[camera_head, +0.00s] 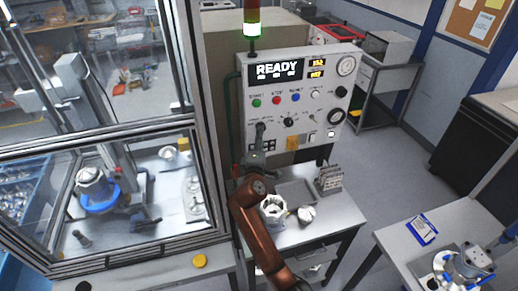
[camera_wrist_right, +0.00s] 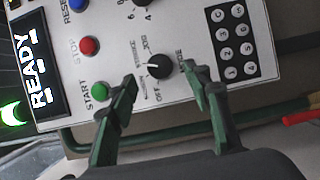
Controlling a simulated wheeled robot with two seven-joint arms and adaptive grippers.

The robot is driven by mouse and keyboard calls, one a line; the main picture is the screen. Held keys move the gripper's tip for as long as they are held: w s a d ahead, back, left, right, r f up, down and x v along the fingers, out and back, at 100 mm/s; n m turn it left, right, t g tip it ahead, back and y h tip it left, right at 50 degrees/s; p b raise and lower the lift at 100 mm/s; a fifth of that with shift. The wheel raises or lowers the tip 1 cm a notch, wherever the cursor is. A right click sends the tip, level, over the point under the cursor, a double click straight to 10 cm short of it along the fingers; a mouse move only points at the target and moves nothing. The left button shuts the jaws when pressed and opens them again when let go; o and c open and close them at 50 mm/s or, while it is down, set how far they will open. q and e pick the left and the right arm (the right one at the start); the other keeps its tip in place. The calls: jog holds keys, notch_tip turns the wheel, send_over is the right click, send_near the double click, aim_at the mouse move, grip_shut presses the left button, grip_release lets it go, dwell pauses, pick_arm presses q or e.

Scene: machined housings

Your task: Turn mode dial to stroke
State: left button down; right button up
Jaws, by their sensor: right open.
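The mode dial (camera_wrist_right: 160,66) is a round black knob on the white panel, with a short white mark toward the left in the right wrist view. OFF and JOG are legible beside it; other labels are too small or partly covered. My right gripper (camera_wrist_right: 158,80) is open, one green finger on each side of the dial in the picture; I cannot tell whether they touch it. My left gripper is not in view.
A keypad (camera_wrist_right: 235,40) lies right of the dial in the wrist view, with green START (camera_wrist_right: 100,91) and red STOP (camera_wrist_right: 89,46) buttons left. Another black knob (camera_head: 289,122) is nearby. The display (camera_head: 277,70) reads READY. A white housing (camera_head: 273,209) stands on the bench below.

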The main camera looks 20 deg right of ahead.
jog(key=v, duration=0.7)
jog(key=shift+s, duration=0.15)
